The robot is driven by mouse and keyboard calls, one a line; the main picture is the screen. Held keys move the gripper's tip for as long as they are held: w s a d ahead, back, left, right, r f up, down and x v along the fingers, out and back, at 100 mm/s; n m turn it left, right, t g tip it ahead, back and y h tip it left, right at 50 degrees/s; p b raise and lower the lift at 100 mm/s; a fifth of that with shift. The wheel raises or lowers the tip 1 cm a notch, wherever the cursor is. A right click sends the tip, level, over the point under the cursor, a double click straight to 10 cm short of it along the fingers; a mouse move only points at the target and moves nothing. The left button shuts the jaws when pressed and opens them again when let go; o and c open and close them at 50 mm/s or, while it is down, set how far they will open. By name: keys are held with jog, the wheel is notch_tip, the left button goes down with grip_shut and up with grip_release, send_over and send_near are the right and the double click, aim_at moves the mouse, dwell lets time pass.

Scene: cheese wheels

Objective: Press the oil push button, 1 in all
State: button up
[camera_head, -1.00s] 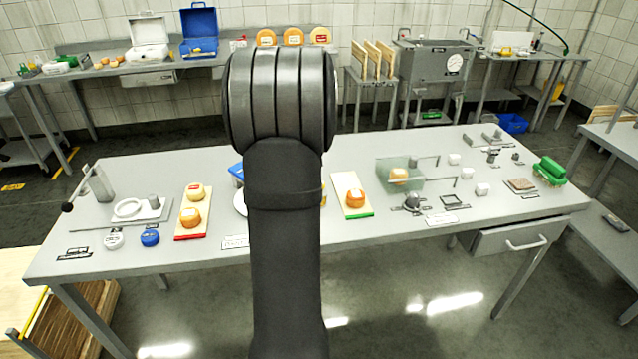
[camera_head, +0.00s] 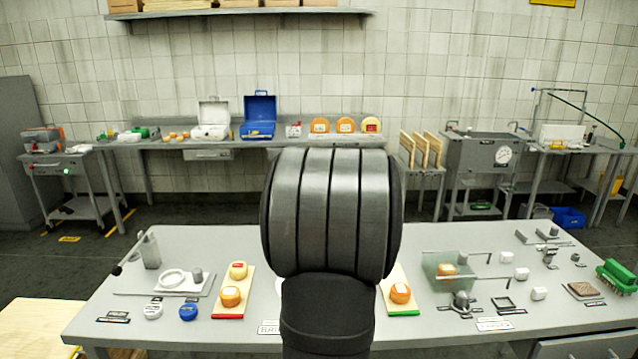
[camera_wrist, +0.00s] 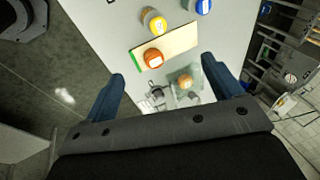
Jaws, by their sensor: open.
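I cannot make out which part is the oil push button; the labels are too small to read. Two small round pieces, a white disc (camera_head: 153,310) and a blue disc (camera_head: 188,311), lie at the table's front left. A dark round fitting (camera_head: 461,301) stands before the clear box (camera_head: 436,277) on the right. My gripper (camera_wrist: 165,88) is open and empty in the wrist view, its blue fingers spread above the table. An orange cheese wheel (camera_wrist: 153,58) on a green-edged board and the clear box (camera_wrist: 191,70) lie beyond the fingertips. The gripper is outside the head view.
The worktable (camera_head: 240,345) also holds a red-edged board (camera_head: 228,316) with cheeses, white blocks (camera_head: 521,273) and a green brush (camera_head: 617,278). My arm hides the table's middle. A back bench (camera_head: 370,152) stands against the wall.

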grip_shut()
dwell(1.4)
